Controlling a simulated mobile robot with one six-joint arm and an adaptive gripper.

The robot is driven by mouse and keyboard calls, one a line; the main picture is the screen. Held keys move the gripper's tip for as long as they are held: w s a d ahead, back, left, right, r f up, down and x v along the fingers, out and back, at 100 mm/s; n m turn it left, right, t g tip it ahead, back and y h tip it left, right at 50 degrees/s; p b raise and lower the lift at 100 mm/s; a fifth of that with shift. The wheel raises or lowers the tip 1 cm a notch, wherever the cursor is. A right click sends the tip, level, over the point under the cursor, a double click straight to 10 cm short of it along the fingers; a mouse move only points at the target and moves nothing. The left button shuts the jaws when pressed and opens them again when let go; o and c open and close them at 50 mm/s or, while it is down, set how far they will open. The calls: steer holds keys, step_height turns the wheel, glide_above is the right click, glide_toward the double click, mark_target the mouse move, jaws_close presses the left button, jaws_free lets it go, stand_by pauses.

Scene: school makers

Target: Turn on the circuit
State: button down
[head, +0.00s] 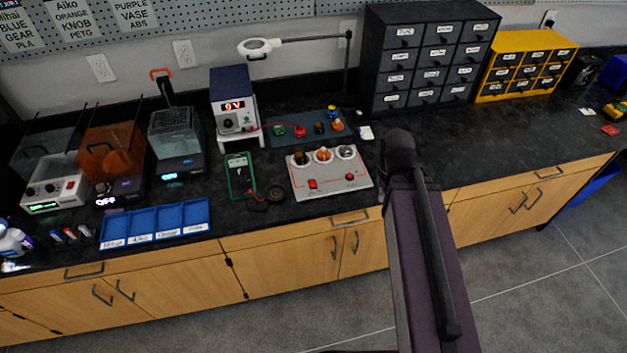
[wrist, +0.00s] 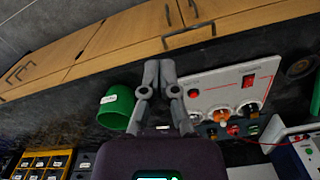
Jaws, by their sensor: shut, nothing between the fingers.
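A dark blue power supply (head: 233,105) stands at the back of the counter with a red "0V" display. Beside it, a blue-grey board (head: 345,136) holds small coloured parts joined by a red lead. In front is a white control panel (head: 332,182) with a red rocker switch (head: 312,184), a round red part (head: 350,177) and three knobs along its back. The panel also shows in the wrist view (wrist: 215,82), with its rocker switch (wrist: 249,80). My gripper (wrist: 158,65) is shut and empty, beside the panel. In the head view my arm hides it.
A green cup (wrist: 117,105) lies beside my gripper in the wrist view. A green multimeter (head: 240,175) is left of the panel. A blue tray (head: 155,222) sits near the front edge. Black drawers (head: 425,55) and yellow drawers (head: 525,65) stand behind. Counter at right is mostly clear.

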steer(key=shift+w, duration=0.1)
step_height(320, 180, up, 3)
steer(key=n+g+p, duration=0.1)
steer(key=n+p, duration=0.2)
steer(key=n, duration=1.8)
glide_above(313, 186)
steer(key=w, duration=0.2)
steer(key=shift+w+a, duration=0.1)
steer(key=shift+a, duration=0.1)
steer(key=shift+f, duration=0.15)
steer(key=f+b, duration=0.4)
steer(key=s+f+b, duration=0.1)
steer(key=f+b, duration=0.8)
steer(key=b, duration=0.1)
steer(key=shift+s+d+f, duration=0.2)
steer(key=shift+s+f, duration=0.1)
steer(key=shift+s, duration=0.05)
